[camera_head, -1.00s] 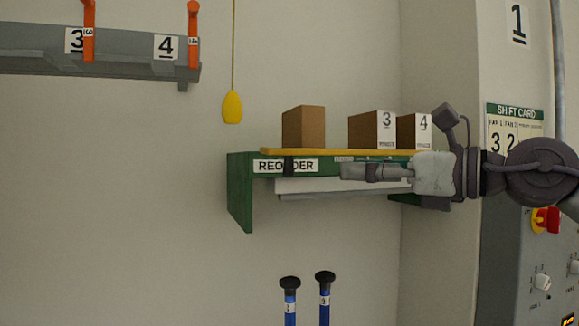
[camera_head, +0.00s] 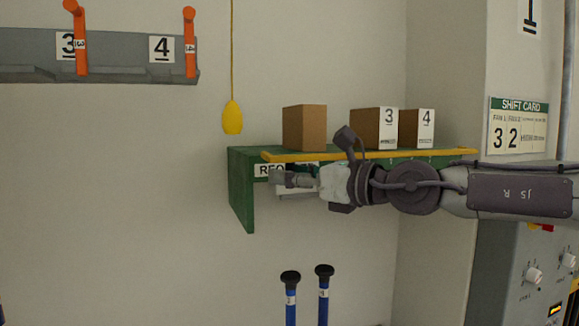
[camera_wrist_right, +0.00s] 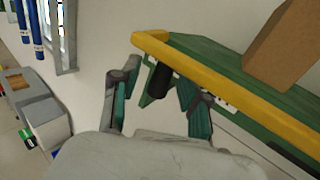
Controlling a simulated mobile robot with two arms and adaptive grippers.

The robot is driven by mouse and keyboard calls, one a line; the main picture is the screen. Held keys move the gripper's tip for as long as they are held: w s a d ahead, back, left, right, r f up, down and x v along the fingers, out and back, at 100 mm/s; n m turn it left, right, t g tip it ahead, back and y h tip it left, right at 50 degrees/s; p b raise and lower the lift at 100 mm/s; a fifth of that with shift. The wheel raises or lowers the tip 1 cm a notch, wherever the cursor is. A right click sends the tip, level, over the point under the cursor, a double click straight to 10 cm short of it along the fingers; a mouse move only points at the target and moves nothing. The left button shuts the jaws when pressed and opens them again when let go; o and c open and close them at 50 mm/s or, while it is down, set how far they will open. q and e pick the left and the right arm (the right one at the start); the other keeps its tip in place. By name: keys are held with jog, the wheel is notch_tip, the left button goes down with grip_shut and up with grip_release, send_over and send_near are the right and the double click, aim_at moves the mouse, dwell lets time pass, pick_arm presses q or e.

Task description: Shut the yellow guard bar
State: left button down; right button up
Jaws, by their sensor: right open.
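The yellow guard bar (camera_head: 440,153) runs along the front of the green shelf (camera_head: 240,190). My right gripper (camera_head: 280,180) is open at the left part of the shelf front, just below the bar. In the wrist view its two fingers (camera_wrist_right: 158,90) stand on either side of the black grip, with no clear contact. In the head view the gripper hides most of the grip and the REORDER label. My left gripper is not in view.
Several brown boxes (camera_head: 304,128) stand on the shelf behind the bar. A yellow pull weight (camera_head: 232,117) hangs on a cord left of the shelf. Two blue rods with black caps (camera_head: 291,278) stand below. A grey control panel (camera_head: 515,265) is at right.

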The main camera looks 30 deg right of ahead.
jog(key=shift+w, duration=0.1)
grip_shut()
dwell(0.3)
